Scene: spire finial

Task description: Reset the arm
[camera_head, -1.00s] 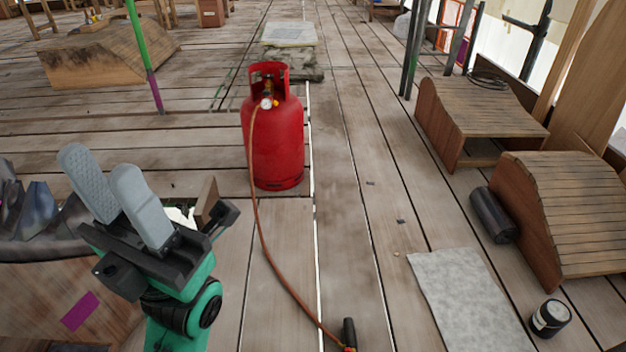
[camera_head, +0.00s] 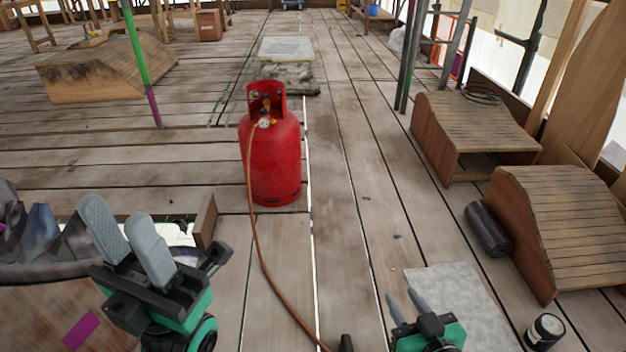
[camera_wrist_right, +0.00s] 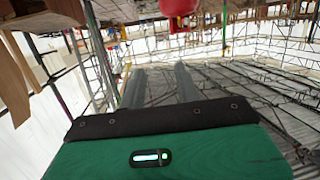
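My left gripper (camera_head: 117,213) is at the lower left of the head view, fingers pointing up and apart, with nothing between them. My right gripper (camera_head: 402,296) is at the bottom right of centre in the head view, low in the frame, in front of a grey sheet. Its two fingers are apart and empty. In the right wrist view (camera_wrist_right: 160,78) the same two fingers show a clear gap with nothing held.
A red gas cylinder (camera_head: 273,160) stands on the plank floor, its hose (camera_head: 258,250) running to a black handle (camera_head: 346,343). A grey sheet (camera_head: 470,305), black roll (camera_head: 488,230), dark jar (camera_head: 544,330) and curved wooden pieces (camera_head: 565,220) lie right.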

